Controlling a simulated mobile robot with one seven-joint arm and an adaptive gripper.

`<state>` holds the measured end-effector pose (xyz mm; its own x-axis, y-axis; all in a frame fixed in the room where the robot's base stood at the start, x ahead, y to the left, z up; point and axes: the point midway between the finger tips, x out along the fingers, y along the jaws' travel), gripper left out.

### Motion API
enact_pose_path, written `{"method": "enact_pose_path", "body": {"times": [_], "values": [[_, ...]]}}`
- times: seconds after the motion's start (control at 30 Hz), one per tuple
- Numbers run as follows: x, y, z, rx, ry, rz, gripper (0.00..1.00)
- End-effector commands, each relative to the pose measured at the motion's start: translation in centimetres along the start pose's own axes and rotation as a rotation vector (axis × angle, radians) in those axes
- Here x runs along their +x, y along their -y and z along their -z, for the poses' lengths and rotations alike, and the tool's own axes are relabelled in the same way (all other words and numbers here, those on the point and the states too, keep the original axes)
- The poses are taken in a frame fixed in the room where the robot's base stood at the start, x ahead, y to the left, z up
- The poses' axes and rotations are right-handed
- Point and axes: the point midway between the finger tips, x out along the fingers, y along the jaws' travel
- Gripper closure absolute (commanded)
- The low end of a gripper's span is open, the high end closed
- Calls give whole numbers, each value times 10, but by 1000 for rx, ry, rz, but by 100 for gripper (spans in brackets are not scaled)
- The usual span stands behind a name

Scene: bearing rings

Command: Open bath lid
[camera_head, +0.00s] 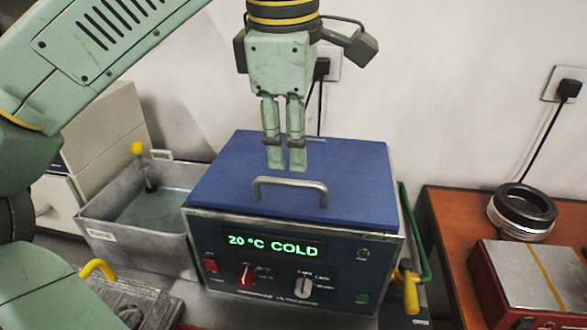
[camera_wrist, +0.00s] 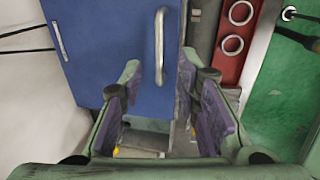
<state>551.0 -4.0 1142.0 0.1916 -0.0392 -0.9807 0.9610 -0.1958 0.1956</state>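The bath (camera_head: 290,255) is a box with a dark front panel, and its display reads "20 °C COLD". Its blue lid (camera_head: 225,180) lies flat and closed on top. A grey bar handle (camera_head: 290,184) runs along the lid's front edge. My gripper (camera_head: 284,167) points down over the lid, behind the handle in the head view. Its two fingers are apart with a gap between them and nothing held. In the wrist view the gripper (camera_wrist: 160,82) shows near the handle (camera_wrist: 159,48) and the blue lid (camera_wrist: 105,50). Whether the fingertips touch the lid is unclear.
A metal tank (camera_head: 112,238) of liquid with a yellow-knobbed rod stands left of the bath. A yellow-handled tool with a green bar (camera_head: 412,285) is at its right side. Dark rings (camera_head: 522,207) and a red-sided block (camera_head: 515,280) sit on the right table. A wall is behind.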

Motion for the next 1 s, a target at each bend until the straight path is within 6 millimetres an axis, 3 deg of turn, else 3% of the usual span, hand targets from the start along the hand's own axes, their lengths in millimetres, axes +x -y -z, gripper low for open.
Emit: {"method": "enact_pose_path", "body": {"times": [0.2,0.4,0.7,1.0], "values": [[38,0,0,1,0,1,70],[55,0,0,-2,0,0,70],[58,0,0,-2,-1,0,70],[58,0,0,-2,0,0,90]]}}
